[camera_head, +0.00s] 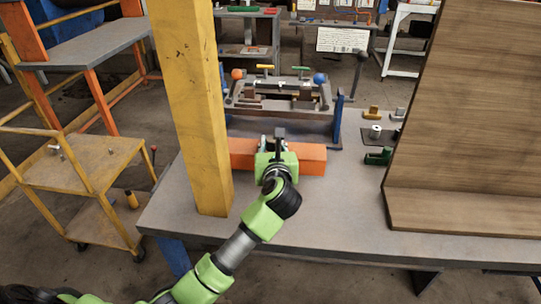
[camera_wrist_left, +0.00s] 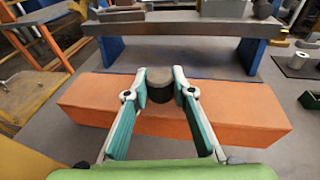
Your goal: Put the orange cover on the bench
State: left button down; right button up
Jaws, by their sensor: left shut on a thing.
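The orange cover (camera_head: 312,160) is a long box-shaped piece lying crosswise over the grey bench (camera_head: 330,205), in front of the dark fixture. In the left wrist view the cover (camera_wrist_left: 245,112) spans most of the picture, with a dark round knob (camera_wrist_left: 160,84) at its middle. My left gripper (camera_head: 279,143) is above the cover's middle. In the left wrist view its two fingers (camera_wrist_left: 160,92) are closed in on either side of the knob. I cannot tell whether the cover's underside touches the bench. My right gripper is not in view.
A yellow post (camera_head: 192,110) stands close left of the cover. A tall wooden panel (camera_head: 470,120) stands on the bench's right. The fixture (camera_head: 278,92) with coloured knobs is behind. A green part (camera_head: 378,157) lies right of the cover. The bench front is clear.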

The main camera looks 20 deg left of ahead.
pick_arm(q)
jog(key=f, duration=0.3)
jog(key=shift+a+f, duration=0.2)
jog(key=shift+f, duration=0.2)
jog(key=c, duration=1.7)
grip_release()
jog(key=shift+f, duration=0.1)
jog(key=shift+s+d, duration=0.15)
jog(key=shift+s, duration=0.1)
jog(key=v, duration=0.4)
jog(key=b+v, duration=0.1)
jog(key=v, duration=0.6)
jog(key=shift+s+d+r+b, duration=0.15)
jog(key=shift+s+r+b, duration=0.1)
jog(key=shift+r+b, duration=0.05)
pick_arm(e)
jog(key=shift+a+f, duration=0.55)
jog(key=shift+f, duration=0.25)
